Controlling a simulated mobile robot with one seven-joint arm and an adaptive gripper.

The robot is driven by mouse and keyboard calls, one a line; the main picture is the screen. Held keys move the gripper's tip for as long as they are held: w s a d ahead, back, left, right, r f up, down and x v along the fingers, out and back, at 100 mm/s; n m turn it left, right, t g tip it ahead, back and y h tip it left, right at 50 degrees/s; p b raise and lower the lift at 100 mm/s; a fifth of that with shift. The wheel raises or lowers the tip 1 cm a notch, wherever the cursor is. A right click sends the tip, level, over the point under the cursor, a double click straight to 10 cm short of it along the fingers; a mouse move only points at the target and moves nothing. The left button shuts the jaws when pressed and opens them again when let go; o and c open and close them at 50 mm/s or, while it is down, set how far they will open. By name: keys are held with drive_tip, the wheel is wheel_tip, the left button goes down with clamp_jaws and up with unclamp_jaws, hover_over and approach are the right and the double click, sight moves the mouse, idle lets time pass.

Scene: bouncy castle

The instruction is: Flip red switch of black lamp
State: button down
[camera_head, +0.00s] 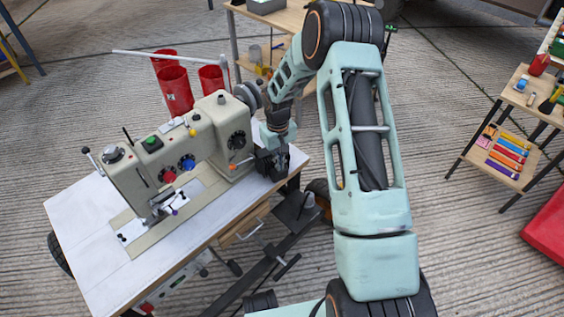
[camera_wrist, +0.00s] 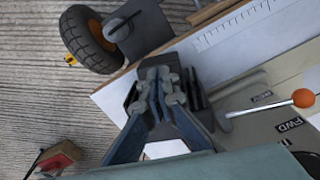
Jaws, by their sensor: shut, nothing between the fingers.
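My gripper (camera_head: 272,163) is a dark shape low over the right end of the sewing table, close beside the sewing machine. In the wrist view my gripper (camera_wrist: 157,80) has its fingers together with nothing held, over the table's edge. I cannot make out a black lamp or a red switch for certain in either view. Dark finned parts show around the fingertips in the wrist view, and I cannot tell whether all of them belong to my gripper.
The beige sewing machine (camera_head: 190,150) stands on the white table (camera_head: 85,225), with red and blue knobs in front. An orange-tipped lever (camera_wrist: 303,97) is right of my gripper. Red thread cones (camera_head: 175,90) stand behind. A shelf (camera_head: 515,165) is at right. Concrete floor lies between.

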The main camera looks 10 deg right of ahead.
idle(0.3)
wheel_tip(320, 180, up, 14)
drive_tip(key=d+p, duration=0.2)
drive_tip(key=p, duration=0.3)
drive_tip(key=shift+w+d, duration=0.15)
drive_tip(key=shift+w, duration=0.05)
